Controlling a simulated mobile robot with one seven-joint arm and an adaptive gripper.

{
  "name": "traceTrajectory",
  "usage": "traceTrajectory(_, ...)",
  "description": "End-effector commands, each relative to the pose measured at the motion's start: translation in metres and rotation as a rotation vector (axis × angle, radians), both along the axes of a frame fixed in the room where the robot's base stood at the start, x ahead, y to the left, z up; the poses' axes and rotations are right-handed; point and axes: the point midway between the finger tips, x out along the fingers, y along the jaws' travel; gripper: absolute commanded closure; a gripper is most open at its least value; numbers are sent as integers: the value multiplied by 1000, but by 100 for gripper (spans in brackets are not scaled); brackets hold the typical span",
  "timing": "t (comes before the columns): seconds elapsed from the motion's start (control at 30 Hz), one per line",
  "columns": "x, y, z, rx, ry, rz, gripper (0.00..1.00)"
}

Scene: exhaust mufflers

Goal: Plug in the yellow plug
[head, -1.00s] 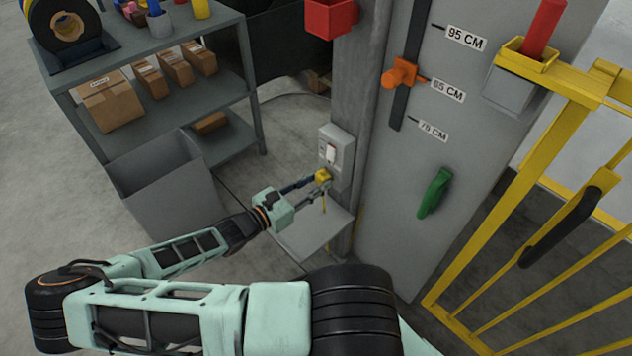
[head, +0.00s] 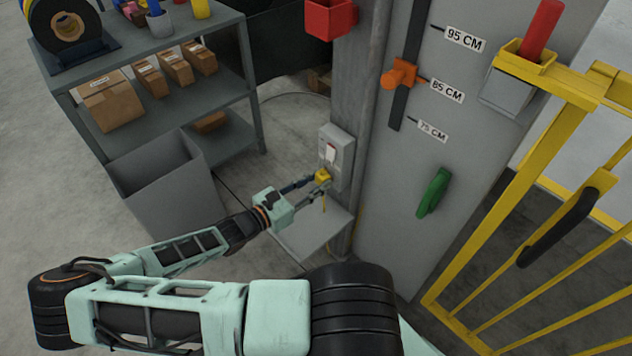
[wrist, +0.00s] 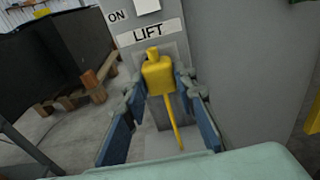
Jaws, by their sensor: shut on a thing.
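My gripper (head: 309,187) is shut on the yellow plug (head: 322,176), just in front of the grey switch box (head: 338,148) on the post. In the wrist view the plug (wrist: 159,76) sits between my two blue fingers (wrist: 160,100), with its yellow cord hanging down. The plug overlaps the lower part of the box, under the LIFT label (wrist: 153,33). The socket is hidden behind the plug, and I cannot tell whether the plug touches the box or is in it.
A grey shelf (head: 184,76) with cardboard boxes and an open grey bin (head: 165,190) stand left. A low grey plate (head: 310,235) lies below the gripper. A panel with an orange knob (head: 399,73) and green handle (head: 433,192), and a yellow gate (head: 520,190), stand right.

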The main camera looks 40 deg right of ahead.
Motion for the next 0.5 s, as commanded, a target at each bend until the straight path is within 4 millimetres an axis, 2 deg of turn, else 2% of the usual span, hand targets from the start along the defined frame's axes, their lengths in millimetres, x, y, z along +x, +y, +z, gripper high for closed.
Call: traceTrajectory(0.5, 1, -8, 1, -1, 0, 0, 96)
